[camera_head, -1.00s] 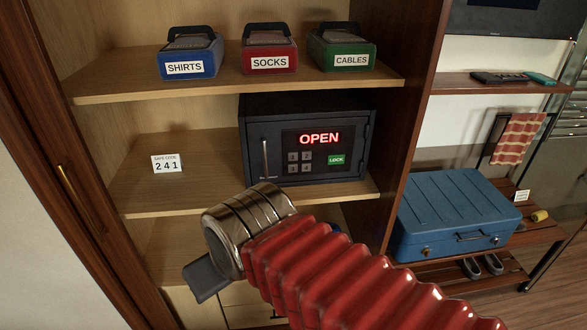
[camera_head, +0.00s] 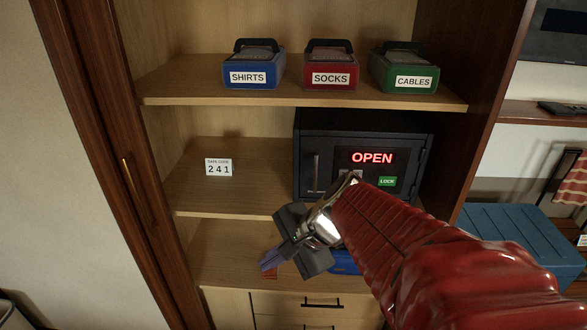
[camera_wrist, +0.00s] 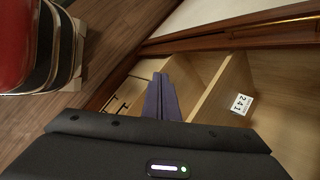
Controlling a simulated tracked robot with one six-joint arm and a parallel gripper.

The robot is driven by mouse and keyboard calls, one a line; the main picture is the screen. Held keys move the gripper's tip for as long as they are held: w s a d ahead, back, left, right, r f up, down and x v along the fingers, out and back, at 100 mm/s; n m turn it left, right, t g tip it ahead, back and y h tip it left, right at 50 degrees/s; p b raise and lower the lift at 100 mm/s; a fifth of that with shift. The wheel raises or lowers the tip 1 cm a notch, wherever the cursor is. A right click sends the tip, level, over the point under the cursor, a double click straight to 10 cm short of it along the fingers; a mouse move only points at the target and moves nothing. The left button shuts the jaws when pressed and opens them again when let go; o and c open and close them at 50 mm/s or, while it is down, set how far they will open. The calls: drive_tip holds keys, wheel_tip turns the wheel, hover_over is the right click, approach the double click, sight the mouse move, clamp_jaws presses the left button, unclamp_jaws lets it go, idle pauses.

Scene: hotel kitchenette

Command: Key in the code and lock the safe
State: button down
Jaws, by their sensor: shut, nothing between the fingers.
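The dark safe (camera_head: 312,140) stands on the middle shelf with its door against the frame. Its red display (camera_head: 372,158) reads OPEN. The green LOCK button (camera_head: 387,181) shows below the display, while my arm hides most of the number keys. My gripper (camera_head: 270,262) is shut and empty, pointing down-left in front of the lower shelf, below and left of the safe, apart from the keys. Its purple fingers lie together in the wrist view (camera_wrist: 162,98).
Boxes labelled SHIRTS (camera_head: 252,68), SOCKS (camera_head: 330,69) and CABLES (camera_head: 403,71) stand on the upper shelf. A blue object (camera_head: 345,263) is partly hidden behind my arm below. A blue suitcase (camera_head: 520,235) is at right. The shelf between card and safe is clear.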

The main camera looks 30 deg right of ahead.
drive_tip(key=w+d+f+m+t+h, duration=0.1)
drive_tip(key=d+m+t, duration=0.2)
drive_tip(key=d+m, duration=0.7)
drive_tip(key=w+d+f+m+t+h, duration=0.1)
drive_tip(key=w+d+m+t+h, duration=0.1)
drive_tip(key=d+m, duration=0.9)
drive_tip(key=d+t, duration=0.1)
drive_tip(key=d, duration=0.2)
drive_tip(key=shift+w+d, duration=0.3)
drive_tip(key=shift+w, duration=0.2)
drive_tip(key=shift+w+d, duration=0.8)
drive_tip(key=shift+w, duration=0.35)
drive_tip(key=shift+w+d, duration=0.85)
drive_tip(key=shift+w, duration=0.3)
drive_tip(key=shift+w+d, duration=0.8)
drive_tip(key=shift+w, duration=0.35)
drive_tip(key=shift+w+d, duration=0.1)
drive_tip(key=shift+w+d, duration=0.15)
drive_tip(key=shift+w, duration=0.05)
